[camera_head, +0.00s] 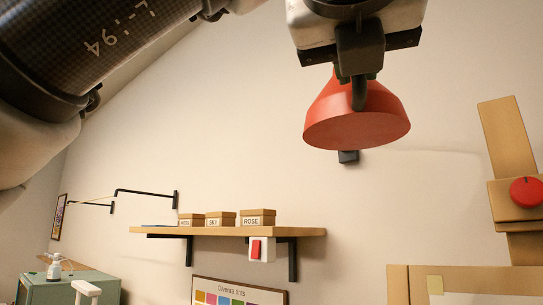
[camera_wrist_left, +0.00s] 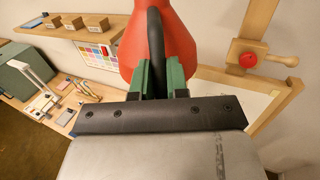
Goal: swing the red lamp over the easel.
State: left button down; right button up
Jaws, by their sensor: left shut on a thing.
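The red lamp (camera_head: 355,118) has a cone-shaped shade and hangs high in front of the wall, left of the easel (camera_head: 505,135) in the head view. My left gripper (camera_head: 357,88) is above the shade and shut on the lamp's dark handle. In the left wrist view the gripper's green fingers (camera_wrist_left: 160,80) close around the black handle (camera_wrist_left: 156,50), with the red shade (camera_wrist_left: 182,45) just beyond. The wooden easel (camera_wrist_left: 259,20) with its red knob stands to the right there. The lamp's arm is mostly hidden. My right gripper is out of view.
A wall shelf (camera_head: 230,232) with several small boxes is below and left of the lamp. A green cabinet (camera_head: 70,289) stands at lower left. The wall between shade and easel looks clear.

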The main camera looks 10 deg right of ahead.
pick_arm(q)
jog(key=c, duration=1.2)
grip_release()
jog(key=shift+w, duration=0.1)
jog(key=shift+o, duration=0.3)
jog(key=shift+d, duration=0.1)
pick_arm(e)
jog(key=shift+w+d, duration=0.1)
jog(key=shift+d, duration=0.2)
pick_arm(q)
jog(key=shift+s+a+b, duration=0.25)
jog(key=shift+s+b, duration=0.05)
jog(key=shift+s, duration=0.05)
jog(key=b+v, duration=0.3)
jog(key=v, duration=0.7)
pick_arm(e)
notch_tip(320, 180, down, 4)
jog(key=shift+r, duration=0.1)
pick_arm(q)
jog(key=shift+d, duration=0.1)
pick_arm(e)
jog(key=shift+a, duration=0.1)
